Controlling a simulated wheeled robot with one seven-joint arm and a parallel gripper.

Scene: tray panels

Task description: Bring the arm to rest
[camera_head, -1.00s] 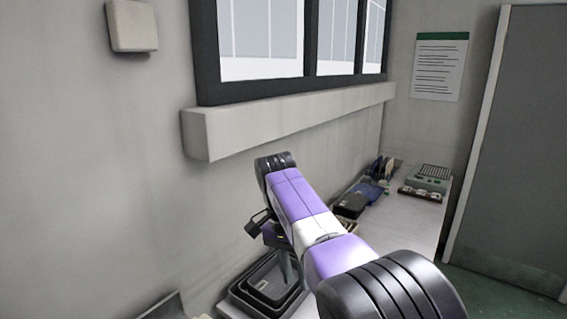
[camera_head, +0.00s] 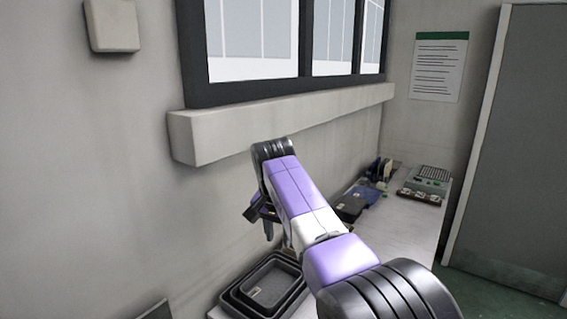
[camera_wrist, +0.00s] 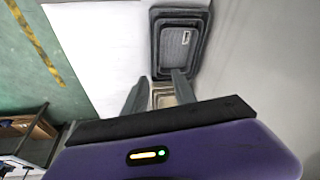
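My arm reaches out over the bench, with its purple and white links in the middle of the head view. My gripper (camera_head: 262,222) hangs at the far end of the arm, close to the wall and above the bench. In the wrist view my gripper (camera_wrist: 160,80) shows two grey fingers standing apart, with nothing held between them. Dark nested trays (camera_head: 238,298) lie on the bench below the gripper. They also show beyond the fingertips in the wrist view (camera_wrist: 206,45), with a small pale label inside.
The pale bench (camera_head: 405,232) runs along the wall under a window ledge (camera_head: 215,140). At its far end are a blue item (camera_head: 366,193), a dark box (camera_head: 350,207) and a grey-green device (camera_head: 430,177). A door (camera_head: 520,150) stands at right. Green floor (camera_wrist: 35,65) lies beside the bench.

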